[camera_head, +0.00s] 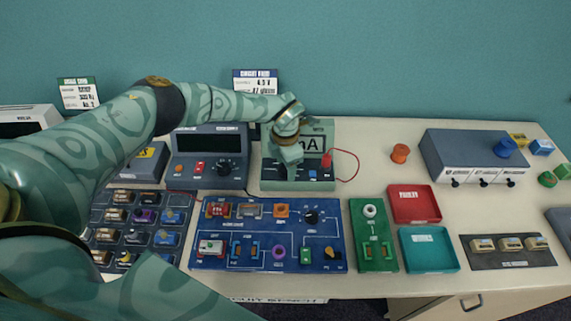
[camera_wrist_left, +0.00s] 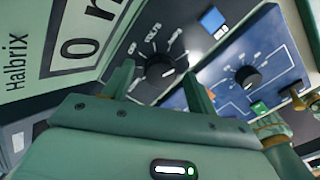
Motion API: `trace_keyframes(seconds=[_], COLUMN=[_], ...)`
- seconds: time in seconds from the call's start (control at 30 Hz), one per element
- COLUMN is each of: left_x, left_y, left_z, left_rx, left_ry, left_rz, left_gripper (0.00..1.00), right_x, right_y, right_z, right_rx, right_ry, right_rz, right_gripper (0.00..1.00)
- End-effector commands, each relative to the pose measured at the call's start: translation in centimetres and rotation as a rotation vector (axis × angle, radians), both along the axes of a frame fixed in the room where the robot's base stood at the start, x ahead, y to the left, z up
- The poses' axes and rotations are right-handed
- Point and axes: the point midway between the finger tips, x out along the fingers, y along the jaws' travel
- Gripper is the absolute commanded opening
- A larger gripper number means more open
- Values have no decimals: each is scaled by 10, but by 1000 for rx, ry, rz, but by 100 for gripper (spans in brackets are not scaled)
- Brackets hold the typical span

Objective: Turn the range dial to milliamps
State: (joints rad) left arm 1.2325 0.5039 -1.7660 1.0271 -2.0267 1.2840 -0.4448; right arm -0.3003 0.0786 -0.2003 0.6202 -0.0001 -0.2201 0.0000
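The green meter (camera_head: 270,185) stands at the back middle of the table. Its display (camera_head: 314,144) shows "mA" at the right end in the head view, and "0 m" in the left wrist view (camera_wrist_left: 80,45), cut off there. The range dial (camera_wrist_left: 160,70) is a round black knob with a light mark, on a dark panel with white labels. My left gripper (camera_head: 290,168) reaches down in front of the meter and hides the dial in the head view. In the left wrist view its two fingers stand apart, one on each side of the dial; contact cannot be told. My right gripper is not in view.
A blue panel (camera_head: 224,262) with switches and a knob lies in front of the meter. A dark meter (camera_head: 209,143) stands to its left. A red plug (camera_head: 327,160) with a red wire is at its right. Red (camera_head: 412,190) and teal trays (camera_head: 406,267) lie farther right.

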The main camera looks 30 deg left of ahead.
Motion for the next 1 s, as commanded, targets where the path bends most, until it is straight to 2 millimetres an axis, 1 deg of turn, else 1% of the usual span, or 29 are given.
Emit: trace_keyframes(seconds=[0.23, 0.37, 0.47, 0.57, 0.6, 0.8, 0.9, 1.0], left_x=[-1, -1, 0, 0, 0, 0, 0, 0], left_y=[0, 0, 0, 0, 1, 0, 0, 0], left_z=[-1, 7, 25, 51, 63, 116, 136, 150], left_rx=[0, 0, 0, 0, 0, -1, -1, -1], left_ry=[3, 2, 0, -1, -1, -1, -1, 1], left_rz=[1, 2, 1, 0, 0, 0, 1, 1], left_gripper=[57, 57, 57, 57, 57, 57, 57, 57], right_x=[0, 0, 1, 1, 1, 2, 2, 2], right_y=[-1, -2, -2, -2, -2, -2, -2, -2], right_z=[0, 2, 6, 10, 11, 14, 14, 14], right_rx=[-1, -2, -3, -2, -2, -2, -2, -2], right_ry=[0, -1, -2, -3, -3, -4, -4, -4], right_rz=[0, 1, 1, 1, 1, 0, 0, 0], right_gripper=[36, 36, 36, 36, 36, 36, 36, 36])
